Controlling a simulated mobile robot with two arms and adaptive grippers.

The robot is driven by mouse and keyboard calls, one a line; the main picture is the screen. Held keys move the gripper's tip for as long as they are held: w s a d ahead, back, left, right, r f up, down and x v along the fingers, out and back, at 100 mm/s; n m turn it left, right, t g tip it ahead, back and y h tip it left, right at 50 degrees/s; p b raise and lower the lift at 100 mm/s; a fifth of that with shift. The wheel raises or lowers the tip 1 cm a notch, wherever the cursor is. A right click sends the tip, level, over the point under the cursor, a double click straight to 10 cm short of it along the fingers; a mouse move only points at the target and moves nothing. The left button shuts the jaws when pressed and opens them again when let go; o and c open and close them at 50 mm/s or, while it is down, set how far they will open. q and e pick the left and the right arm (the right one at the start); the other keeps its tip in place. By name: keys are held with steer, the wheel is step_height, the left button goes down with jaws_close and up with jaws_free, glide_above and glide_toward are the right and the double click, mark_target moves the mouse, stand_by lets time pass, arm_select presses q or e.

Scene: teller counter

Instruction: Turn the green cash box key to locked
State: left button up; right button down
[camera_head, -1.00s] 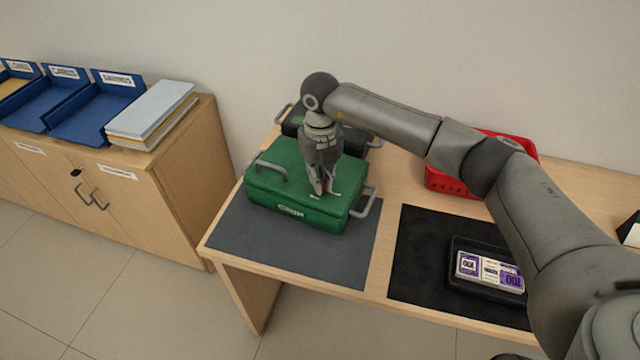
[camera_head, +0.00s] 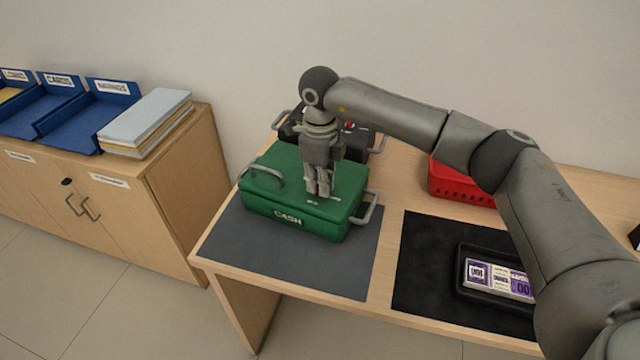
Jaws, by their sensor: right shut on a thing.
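The green cash box (camera_head: 270,200) stands closed on a grey mat at the left part of the counter, with grey handles and "CASH" on its front. My right gripper (camera_head: 321,192) points straight down onto the right part of its lid. Small light marks show on the lid beside the fingertips, too small to read. I cannot tell the key's angle. My left gripper is not in view.
A dark box (camera_head: 358,142) stands close behind the green one. A red basket (camera_head: 458,184) is behind my right arm. A black tray with banknote bundles (camera_head: 497,278) lies on a black mat (camera_head: 424,262). A wooden cabinet (camera_head: 178,180) with blue trays stands at left.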

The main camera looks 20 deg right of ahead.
stand_by(0.5)
steer(key=c, duration=1.5)
jaws_free()
steer(key=shift+c, duration=0.2)
steer(key=shift+r, duration=0.15)
step_height(320, 180, up, 12)
steer(key=shift+f, duration=0.25)
